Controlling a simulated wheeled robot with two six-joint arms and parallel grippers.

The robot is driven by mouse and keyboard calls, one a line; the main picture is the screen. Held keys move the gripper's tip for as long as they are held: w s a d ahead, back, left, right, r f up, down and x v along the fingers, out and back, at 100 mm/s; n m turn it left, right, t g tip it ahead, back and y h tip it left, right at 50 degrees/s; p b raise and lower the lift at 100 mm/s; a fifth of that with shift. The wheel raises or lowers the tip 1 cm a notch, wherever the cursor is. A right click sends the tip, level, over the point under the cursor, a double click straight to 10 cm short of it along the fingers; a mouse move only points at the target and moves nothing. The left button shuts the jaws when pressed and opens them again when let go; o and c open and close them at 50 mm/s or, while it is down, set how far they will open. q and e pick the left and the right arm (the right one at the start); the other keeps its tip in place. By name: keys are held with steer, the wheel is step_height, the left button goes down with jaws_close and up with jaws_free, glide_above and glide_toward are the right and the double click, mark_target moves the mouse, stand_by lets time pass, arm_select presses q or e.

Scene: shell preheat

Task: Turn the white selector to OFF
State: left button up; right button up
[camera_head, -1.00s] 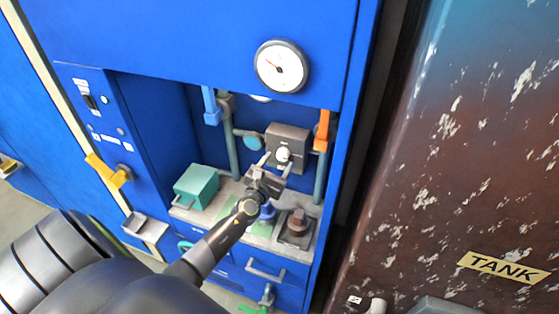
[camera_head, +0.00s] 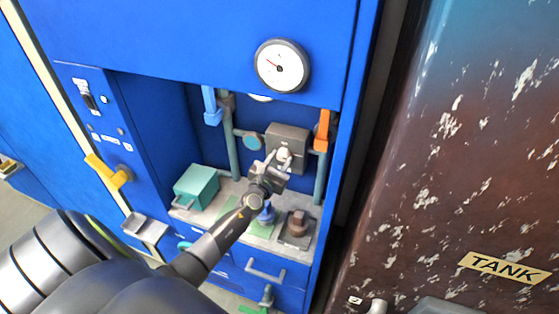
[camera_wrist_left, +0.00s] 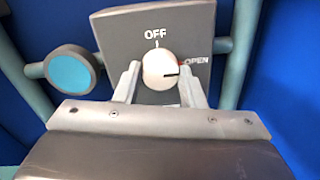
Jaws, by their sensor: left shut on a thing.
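The white selector (camera_head: 283,154) is a round knob on a grey box (camera_head: 290,134) at the back of the blue cabinet's recess. In the left wrist view the knob (camera_wrist_left: 160,70) has a dark pointer line directed right, toward the OPEN mark (camera_wrist_left: 197,62). The OFF mark (camera_wrist_left: 155,35) is straight above the knob. My left gripper (camera_head: 277,162) is at the knob; in the left wrist view its fingers (camera_wrist_left: 160,84) are shut on it, one on each side. My right gripper is not in view.
A blue handle (camera_head: 211,105) and an orange handle (camera_head: 322,130) flank the box on pipes. A teal box (camera_head: 197,185), a blue knob (camera_head: 266,214) and a brown knob (camera_head: 297,224) stand on the ledge below. A gauge (camera_head: 282,66) is above. A rusty tank is at right.

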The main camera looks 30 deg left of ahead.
arm_select(q)
steer(key=n+b, duration=0.1)
steer(key=n, duration=0.1)
steer(key=n+b, duration=0.1)
steer(key=shift+f+n, duration=0.2)
steer(key=shift+n, duration=0.2)
steer(key=n+b, duration=0.3)
steer(key=n, duration=0.2)
steer(key=shift+n, duration=0.3)
steer(key=n+b, duration=0.2)
steer(key=n, duration=0.2)
steer(key=shift+n+t+y+b, duration=0.3)
steer(key=shift+n+y+b, duration=0.05)
steer(key=shift+n+y, duration=0.05)
steer(key=shift+n+y+b, duration=0.3)
steer(key=shift+n+b, duration=0.7)
steer(key=shift+n, duration=1.2)
steer(key=shift+d, duration=0.1)
steer(key=o, duration=1)
steer(key=shift+r, duration=0.1)
